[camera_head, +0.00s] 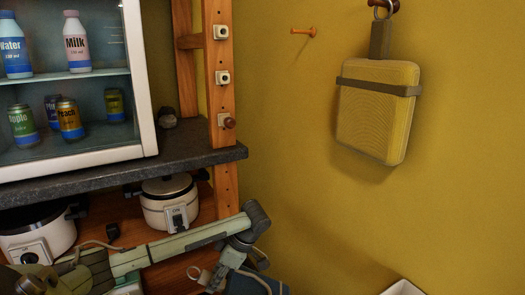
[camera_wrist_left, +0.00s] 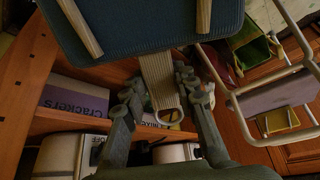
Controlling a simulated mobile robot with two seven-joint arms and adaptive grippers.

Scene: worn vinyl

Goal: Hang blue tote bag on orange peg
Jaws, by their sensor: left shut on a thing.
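The orange peg (camera_head: 303,32) sticks out of the yellow wall near the top middle of the head view and is bare. The blue tote bag (camera_head: 257,284) shows only in part at the bottom edge. In the left wrist view the blue bag (camera_wrist_left: 150,28) fills the top, with a pale strap ending in a ring (camera_wrist_left: 168,116). My left gripper (camera_head: 228,272) is low, well below the peg. In the left wrist view its fingers (camera_wrist_left: 163,82) are shut on the bag's strap, with the ring between them. My right gripper is not in view.
A yellow bag (camera_head: 377,108) hangs from a dark red peg right of the orange peg. A glass-fronted cabinet (camera_head: 140,80) and dark counter (camera_head: 120,163) stand left, with white cookers (camera_head: 168,203) below. A white object (camera_head: 404,288) is at bottom right. The wall between is clear.

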